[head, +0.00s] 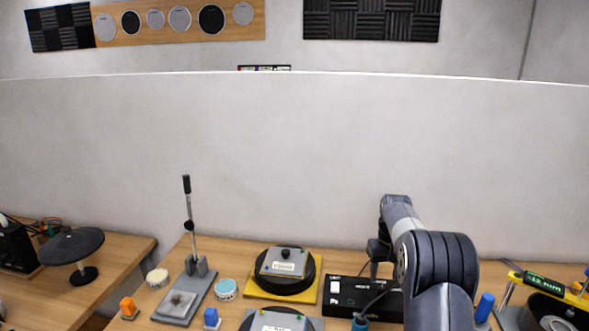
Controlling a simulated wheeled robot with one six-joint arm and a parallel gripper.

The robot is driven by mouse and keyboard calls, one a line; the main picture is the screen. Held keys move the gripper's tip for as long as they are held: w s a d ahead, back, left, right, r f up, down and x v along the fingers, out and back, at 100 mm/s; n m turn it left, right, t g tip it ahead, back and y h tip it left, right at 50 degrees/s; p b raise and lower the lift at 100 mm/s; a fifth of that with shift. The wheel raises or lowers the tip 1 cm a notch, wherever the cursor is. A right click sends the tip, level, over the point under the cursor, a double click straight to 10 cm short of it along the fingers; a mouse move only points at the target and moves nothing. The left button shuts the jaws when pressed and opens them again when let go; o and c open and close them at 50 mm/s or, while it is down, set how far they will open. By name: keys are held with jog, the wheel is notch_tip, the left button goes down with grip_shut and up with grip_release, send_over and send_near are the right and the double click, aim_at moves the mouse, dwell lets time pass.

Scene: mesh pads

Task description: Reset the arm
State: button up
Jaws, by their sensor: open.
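My arm (440,265) rises from the bottom right of the head view and bends at a grey joint in front of the pale partition. A smaller dark part of my arm (377,250) hangs just left of the bend, above the black box. I cannot make out any gripper fingers; my gripper is hidden behind the arm or out of sight. Nothing is seen held.
On the wooden bench stand a grey lever stand (188,292), a round black pad on a yellow base (284,272), a black box (345,293) and a yellow-framed gauge (550,288). A dark disc stand (71,246) is far left. The pale partition (250,160) closes the back.

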aim_at(383, 289)
notch_tip(383, 289, down, 5)
jog(key=shift+f+p, duration=0.15)
jog(key=shift+p, duration=0.15)
notch_tip(383, 289, up, 11)
jog(key=b, duration=0.1)
notch_tip(383, 289, down, 10)
jog(key=shift+f+p, duration=0.2)
jog(key=shift+p, duration=0.35)
jog(key=shift+f, duration=0.3)
jog(key=m, duration=0.5)
jog(key=shift+d+m, duration=0.1)
jog(key=shift+m, duration=0.2)
jog(key=m+p, duration=0.1)
jog(key=m, duration=0.5)
jog(key=shift+s, duration=0.1)
notch_tip(383, 289, up, 10)
jog(key=b, duration=0.1)
